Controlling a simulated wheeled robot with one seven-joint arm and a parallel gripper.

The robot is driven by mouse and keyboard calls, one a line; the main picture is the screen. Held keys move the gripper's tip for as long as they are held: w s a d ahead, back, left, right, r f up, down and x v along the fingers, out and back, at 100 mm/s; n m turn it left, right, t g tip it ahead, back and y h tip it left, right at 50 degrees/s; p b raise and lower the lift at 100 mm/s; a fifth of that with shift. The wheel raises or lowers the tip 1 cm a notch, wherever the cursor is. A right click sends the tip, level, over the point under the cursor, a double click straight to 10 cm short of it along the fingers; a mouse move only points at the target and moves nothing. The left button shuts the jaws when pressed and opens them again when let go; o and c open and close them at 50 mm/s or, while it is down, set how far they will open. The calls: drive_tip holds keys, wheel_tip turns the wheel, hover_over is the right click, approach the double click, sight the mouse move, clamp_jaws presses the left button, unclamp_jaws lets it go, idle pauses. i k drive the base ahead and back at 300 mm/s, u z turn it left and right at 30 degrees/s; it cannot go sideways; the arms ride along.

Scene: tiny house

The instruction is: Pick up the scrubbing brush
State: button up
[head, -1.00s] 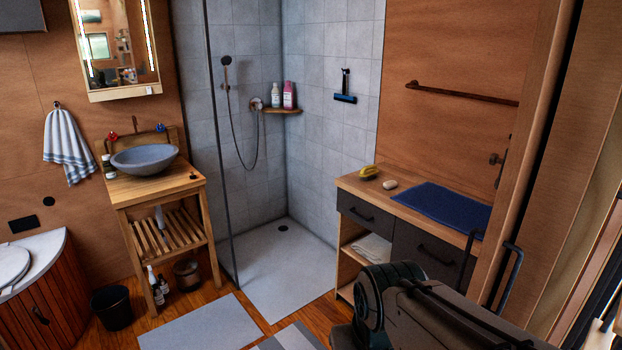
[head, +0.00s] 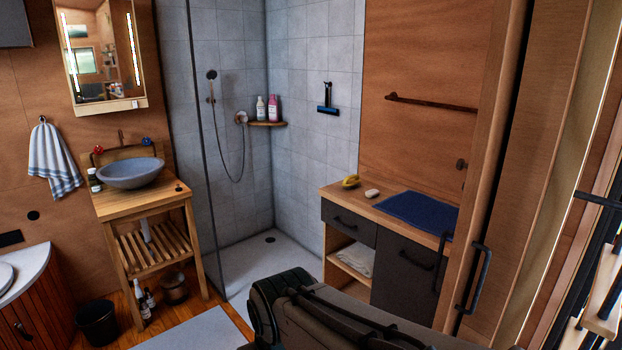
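The scrubbing brush looks like the small yellow item with a dark part (head: 350,181) on the far left of the wooden counter top (head: 339,193), near the shower wall. It is small at this distance, so its exact shape is hard to make out. It lies beside a pale, rounded bar (head: 372,193) that looks like soap. My dark arm shows at the bottom of the head view, in front of and below the counter. My gripper is not visible, and nothing touches the brush.
A blue mat (head: 417,209) covers the counter's right part. Dark drawers and doors (head: 403,276) with handles face the room. A wooden door panel with a black handle (head: 473,278) stands at the right. The sink stand (head: 150,212) is left; the shower floor (head: 265,262) is clear.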

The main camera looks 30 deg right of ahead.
sight(351, 182)
drive_tip(key=z, duration=0.15)
drive_tip(key=i, duration=1.6)
drive_tip(key=z, duration=0.95)
drive_tip(key=i, duration=2)
drive_tip(key=z, duration=0.8)
